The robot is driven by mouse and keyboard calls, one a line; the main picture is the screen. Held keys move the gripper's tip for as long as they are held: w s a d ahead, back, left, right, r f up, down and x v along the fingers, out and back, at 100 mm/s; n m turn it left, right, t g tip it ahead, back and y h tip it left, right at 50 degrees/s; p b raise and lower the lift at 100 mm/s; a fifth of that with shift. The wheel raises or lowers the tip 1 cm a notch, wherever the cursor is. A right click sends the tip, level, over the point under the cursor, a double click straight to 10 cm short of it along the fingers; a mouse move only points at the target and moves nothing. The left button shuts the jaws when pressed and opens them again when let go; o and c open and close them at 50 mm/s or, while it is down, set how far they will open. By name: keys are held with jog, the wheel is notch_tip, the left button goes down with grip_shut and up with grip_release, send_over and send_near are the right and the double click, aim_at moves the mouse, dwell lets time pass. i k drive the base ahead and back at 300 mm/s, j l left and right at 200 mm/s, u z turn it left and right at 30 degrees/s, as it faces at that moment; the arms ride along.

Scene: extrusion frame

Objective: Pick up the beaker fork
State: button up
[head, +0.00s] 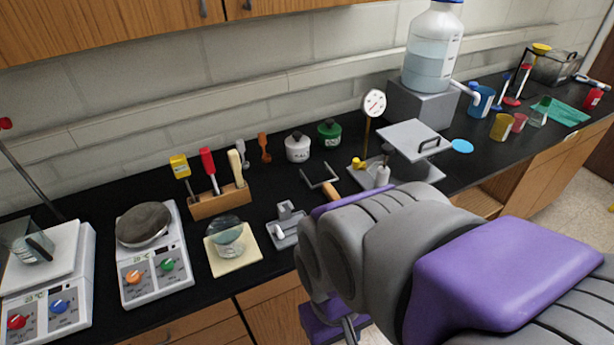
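A fork-like tool with dark U-shaped prongs and a tan handle (329,190), which looks like the beaker fork, lies on the black counter near the middle of the head view. Its handle end is partly hidden behind my arm. My purple and grey arm reaches in from the lower right. My gripper (335,322) shows only in part below the arm, in front of the counter's front edge and apart from the fork. Its fingers are mostly hidden, so I cannot tell whether it is open.
A glass beaker on a pad (222,262), a small grey stand (286,230) and a hot plate (140,280) are left of my arm. A wooden tool rack (220,202) and lidded jars (298,147) stand behind. A grey device with a raised lid (412,138) is right of the fork.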

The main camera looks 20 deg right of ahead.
aim_at(331, 193)
jog(key=j+z, duration=0.3)
jog(key=z, duration=0.15)
jog(key=i+j+z, duration=0.1)
jog(key=j+z, duration=0.35)
jog(key=l+z, duration=0.1)
jog(key=z, duration=1.2)
